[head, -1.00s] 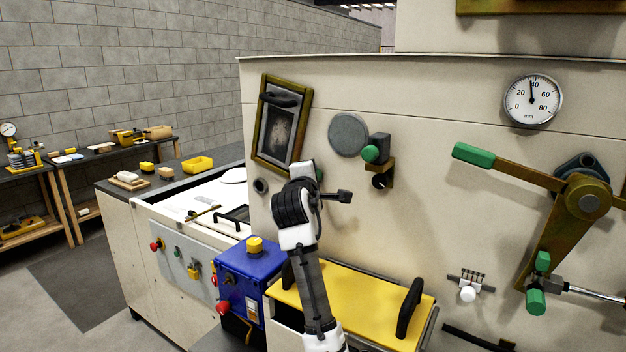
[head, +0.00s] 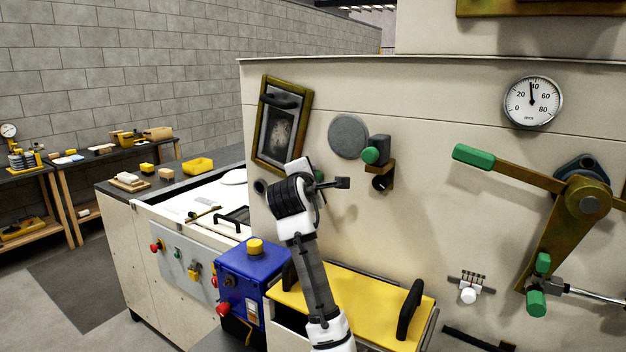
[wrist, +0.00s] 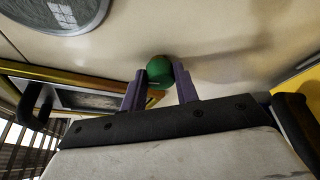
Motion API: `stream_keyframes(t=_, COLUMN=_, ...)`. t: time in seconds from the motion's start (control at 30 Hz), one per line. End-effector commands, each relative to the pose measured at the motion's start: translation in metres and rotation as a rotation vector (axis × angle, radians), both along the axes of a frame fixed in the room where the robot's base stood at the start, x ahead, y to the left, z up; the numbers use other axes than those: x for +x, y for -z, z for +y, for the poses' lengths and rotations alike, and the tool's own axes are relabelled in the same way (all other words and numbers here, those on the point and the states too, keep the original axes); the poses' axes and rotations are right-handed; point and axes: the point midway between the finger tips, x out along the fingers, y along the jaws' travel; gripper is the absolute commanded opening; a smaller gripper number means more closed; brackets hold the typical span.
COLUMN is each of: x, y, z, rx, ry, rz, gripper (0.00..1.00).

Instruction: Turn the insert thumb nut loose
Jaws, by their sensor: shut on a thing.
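The insert thumb nut is a round green knob (wrist: 159,70) on the beige machine wall, beside the brass-framed window panel. In the wrist view it sits between the two fingertips of my gripper (wrist: 160,78), which is shut on it with a finger at each side. In the head view only a small bit of the green nut (head: 319,175) shows past my wrist, and my fingers are mostly hidden. The framed panel (head: 307,110), with a dark glass and a black handle, hangs tilted just above my gripper.
A grey disc (head: 348,136) and a green-knobbed black block (head: 380,150) sit right of the nut. A yellow-lidded box (head: 365,305) with black handles and a blue control box (head: 245,275) lie below my arm. A green-handled brass lever (head: 510,168) is farther right.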

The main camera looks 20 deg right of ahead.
Motion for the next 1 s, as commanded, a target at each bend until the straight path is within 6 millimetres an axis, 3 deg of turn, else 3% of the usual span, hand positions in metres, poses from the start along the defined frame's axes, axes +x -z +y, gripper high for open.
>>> stream_keyframes(t=0.03, x=0.0, y=0.001, z=0.0, rx=0.0, ry=0.001, rz=0.002, gripper=0.33)
stream_keyframes(t=0.2, x=0.0, y=0.001, z=0.0, rx=0.0, ry=0.0, rz=0.001, gripper=0.52)
stream_keyframes(t=0.57, x=-0.005, y=0.0, z=0.004, rx=0.0, ry=-0.001, rz=-0.003, gripper=0.52)
stream_keyframes(t=1.0, x=-0.081, y=-0.014, z=0.051, rx=-0.002, ry=-0.001, rz=-0.006, gripper=0.52)
